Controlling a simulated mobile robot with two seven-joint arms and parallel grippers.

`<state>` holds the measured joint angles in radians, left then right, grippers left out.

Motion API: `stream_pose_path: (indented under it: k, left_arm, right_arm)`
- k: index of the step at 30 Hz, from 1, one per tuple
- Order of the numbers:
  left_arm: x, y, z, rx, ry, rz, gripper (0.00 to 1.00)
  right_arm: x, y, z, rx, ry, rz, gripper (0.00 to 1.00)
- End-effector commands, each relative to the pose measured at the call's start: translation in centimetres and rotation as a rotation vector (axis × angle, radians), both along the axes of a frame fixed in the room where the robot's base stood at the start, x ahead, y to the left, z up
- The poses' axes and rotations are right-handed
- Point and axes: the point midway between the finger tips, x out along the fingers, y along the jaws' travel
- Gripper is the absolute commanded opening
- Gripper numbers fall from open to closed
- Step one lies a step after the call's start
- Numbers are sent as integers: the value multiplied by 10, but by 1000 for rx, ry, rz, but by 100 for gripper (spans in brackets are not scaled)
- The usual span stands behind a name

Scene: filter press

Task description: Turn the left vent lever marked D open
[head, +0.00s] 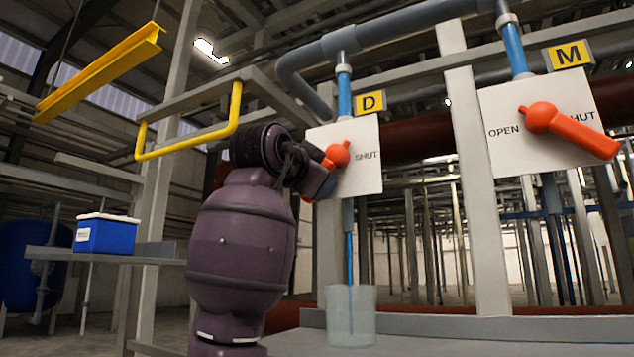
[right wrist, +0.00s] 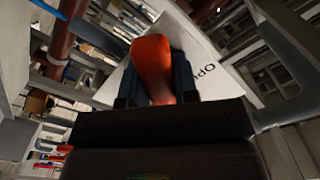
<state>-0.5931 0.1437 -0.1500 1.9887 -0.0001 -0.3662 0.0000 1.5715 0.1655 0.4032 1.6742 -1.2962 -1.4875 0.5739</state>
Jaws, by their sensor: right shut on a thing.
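The vent lever D is orange-red, on a white plate (head: 362,175) under a yellow D sign (head: 370,102). Its hub (head: 338,153) shows in the head view, and the handle runs left and down from it, away from the word SHUT. My right gripper (head: 318,183) is shut on this handle, partly hiding it and the plate's left side. In the right wrist view the handle (right wrist: 152,68) stands between the two dark fingers, with the letters OP beside it. A thin blue stream (head: 350,258) runs below the valve into a clear beaker (head: 362,318). My left gripper is not in view.
A second lever (head: 572,130), marked M, points right and down over its SHUT label. A yellow handrail (head: 190,143) is left of my arm. A blue box (head: 106,236) stands on a shelf at left. Grey posts stand between and behind the valves.

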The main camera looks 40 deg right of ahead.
Motion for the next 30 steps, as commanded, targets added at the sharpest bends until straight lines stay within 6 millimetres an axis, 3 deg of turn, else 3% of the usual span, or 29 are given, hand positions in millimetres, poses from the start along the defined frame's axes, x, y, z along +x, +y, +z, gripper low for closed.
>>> stream_pose_path:
  k: [9,25,26,30]
  left_arm:
    - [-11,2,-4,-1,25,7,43]
    - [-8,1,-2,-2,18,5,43]
    - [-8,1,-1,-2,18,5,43]
    - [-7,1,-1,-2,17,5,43]
  right_arm:
    - [-2,0,5,42,-108,1,0]
    - [-3,-1,6,51,-133,2,0]
    - [-3,-1,6,51,-133,2,31]
    - [-3,-1,6,51,-130,2,52]
